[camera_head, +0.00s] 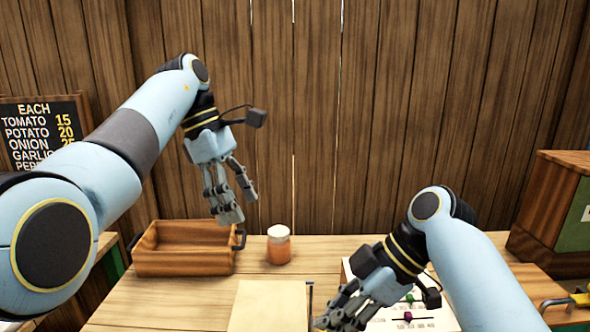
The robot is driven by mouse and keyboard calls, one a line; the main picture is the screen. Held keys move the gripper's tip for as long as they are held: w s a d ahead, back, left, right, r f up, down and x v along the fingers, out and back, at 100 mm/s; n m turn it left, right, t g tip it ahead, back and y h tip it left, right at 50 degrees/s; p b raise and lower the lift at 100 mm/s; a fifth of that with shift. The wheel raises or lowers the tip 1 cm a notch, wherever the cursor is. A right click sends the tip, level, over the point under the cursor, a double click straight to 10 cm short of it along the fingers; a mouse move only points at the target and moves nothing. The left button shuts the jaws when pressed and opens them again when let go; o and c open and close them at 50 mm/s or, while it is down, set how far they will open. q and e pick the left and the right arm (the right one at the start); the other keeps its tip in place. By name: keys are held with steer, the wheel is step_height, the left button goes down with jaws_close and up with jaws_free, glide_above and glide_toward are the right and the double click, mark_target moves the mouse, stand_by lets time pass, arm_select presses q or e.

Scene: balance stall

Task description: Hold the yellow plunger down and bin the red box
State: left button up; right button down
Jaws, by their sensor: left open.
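My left gripper (232,208) is open and empty, hanging in the air above and behind the right end of a wooden crate (165,268). The crate has dark handles; I cannot tell if it is the bin. My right gripper (335,318) is low at the bottom edge, over the left part of a white panel (440,318). Its fingertips are partly hidden, so I cannot tell whether it is open or holds anything. I cannot make out the red box or the yellow plunger; the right hand may cover part of the panel.
An orange jar with a pale lid (279,248) stands right of the crate. A cream board (265,305) lies at the front middle. The panel has printed numbers and a magenta slider (408,319). A wooden cabinet (555,215) stands at right. A plank wall closes the back.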

steer(key=shift+r+p, duration=1.95)
steer(key=shift+r, duration=0.2)
steer(key=shift+f, duration=0.1)
